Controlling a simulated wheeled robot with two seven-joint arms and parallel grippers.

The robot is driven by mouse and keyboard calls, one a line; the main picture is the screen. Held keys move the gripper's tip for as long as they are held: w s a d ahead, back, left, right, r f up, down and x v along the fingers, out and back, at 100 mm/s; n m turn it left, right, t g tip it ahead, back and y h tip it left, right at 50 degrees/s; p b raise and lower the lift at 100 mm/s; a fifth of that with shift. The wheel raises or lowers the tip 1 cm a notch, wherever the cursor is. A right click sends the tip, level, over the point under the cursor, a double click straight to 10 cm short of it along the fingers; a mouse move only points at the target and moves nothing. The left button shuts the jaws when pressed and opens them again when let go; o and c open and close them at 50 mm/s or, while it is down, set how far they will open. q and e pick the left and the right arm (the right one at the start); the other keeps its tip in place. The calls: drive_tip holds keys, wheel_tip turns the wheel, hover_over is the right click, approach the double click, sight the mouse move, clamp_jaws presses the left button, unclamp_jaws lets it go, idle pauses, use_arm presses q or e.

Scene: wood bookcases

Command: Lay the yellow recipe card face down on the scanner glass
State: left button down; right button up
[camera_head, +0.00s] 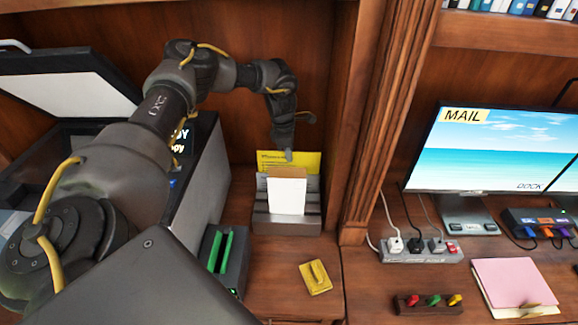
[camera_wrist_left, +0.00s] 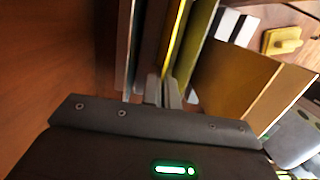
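The yellow recipe card (camera_head: 302,160) stands upright in a grey slotted rack (camera_head: 288,227), behind a white card (camera_head: 287,195) and a tan one. My left gripper (camera_head: 288,154) points down at the card's top edge. In the left wrist view its narrow fingers (camera_wrist_left: 165,92) are close together, with the yellow card (camera_wrist_left: 176,45) running in between them; they look shut on it. The scanner (camera_head: 205,185) stands at left with its lid (camera_head: 65,95) raised. My left arm hides most of its top, so the glass cannot be made out. My right gripper is out of view.
A dark device with green slots (camera_head: 222,250) stands between scanner and rack. A yellow block with a handle (camera_head: 316,277) lies in front of the rack. A wooden post (camera_head: 385,120) separates this bay from the desk with the monitor (camera_head: 500,155) and power strip (camera_head: 422,252).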

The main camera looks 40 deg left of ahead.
sight(289, 164)
use_arm(q)
drive_tip(key=shift+r+b, duration=0.45)
drive_tip(key=shift+r, duration=1.95)
drive_tip(key=shift+f, duration=0.15)
wheel_tip(289, 164, down, 9)
drive_tip(key=p, duration=0.3)
drive_tip(key=shift+f, duration=0.2)
drive_tip(key=shift+r+b, duration=0.1)
drive_tip(key=shift+b, duration=0.25)
drive_tip(key=shift+s+a+r+b, duration=0.1)
drive_tip(key=shift+r+b, duration=0.1)
drive_tip(key=shift+r, duration=0.4)
drive_tip(key=shift+s+a+r+b, duration=0.1)
drive_tip(key=shift+r+b, duration=0.05)
drive_tip(key=shift+r, duration=0.4)
